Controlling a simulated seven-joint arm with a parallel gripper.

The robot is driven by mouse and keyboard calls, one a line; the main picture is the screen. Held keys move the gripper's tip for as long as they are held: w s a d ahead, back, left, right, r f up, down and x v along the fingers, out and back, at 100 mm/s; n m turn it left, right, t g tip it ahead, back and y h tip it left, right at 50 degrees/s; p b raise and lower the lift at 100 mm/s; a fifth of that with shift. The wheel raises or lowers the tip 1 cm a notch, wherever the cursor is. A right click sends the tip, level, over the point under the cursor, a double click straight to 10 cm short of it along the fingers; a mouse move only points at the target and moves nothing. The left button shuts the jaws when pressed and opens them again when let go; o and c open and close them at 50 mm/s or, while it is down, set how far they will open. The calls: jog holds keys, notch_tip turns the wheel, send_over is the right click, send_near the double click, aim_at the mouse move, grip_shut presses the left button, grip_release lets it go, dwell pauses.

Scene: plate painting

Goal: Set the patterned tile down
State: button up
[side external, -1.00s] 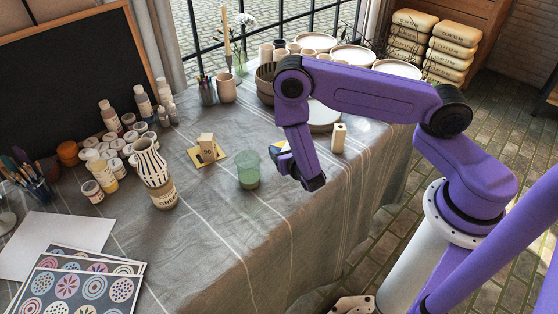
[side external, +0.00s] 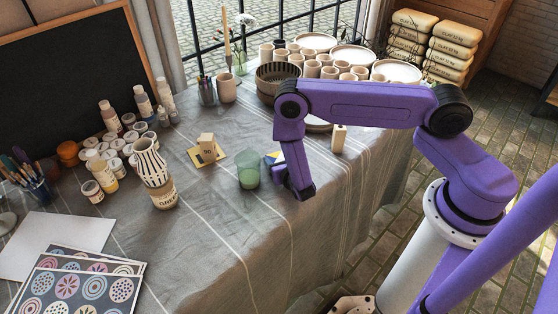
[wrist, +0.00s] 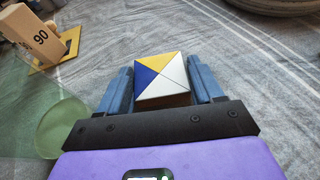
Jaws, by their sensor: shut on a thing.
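The patterned tile (wrist: 162,76) has yellow, blue and white triangles on top and a brown side. My gripper (wrist: 162,88) is shut on it, with one blue finger on each side. In the side external view the tile (side external: 271,158) partly shows at my gripper (side external: 277,165), low over the cloth-covered table, just right of a green glass (side external: 248,170). I cannot tell whether its underside touches the cloth. My arm hides part of the tile and fingers in that view.
The glass (wrist: 62,128) is close on the left in the wrist view. Another wooden block (side external: 339,138) stands to the right. Bare cloth (side external: 225,235) lies toward the front.

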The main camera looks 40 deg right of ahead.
jog(key=shift+f, duration=0.15)
jog(key=o, duration=1.1)
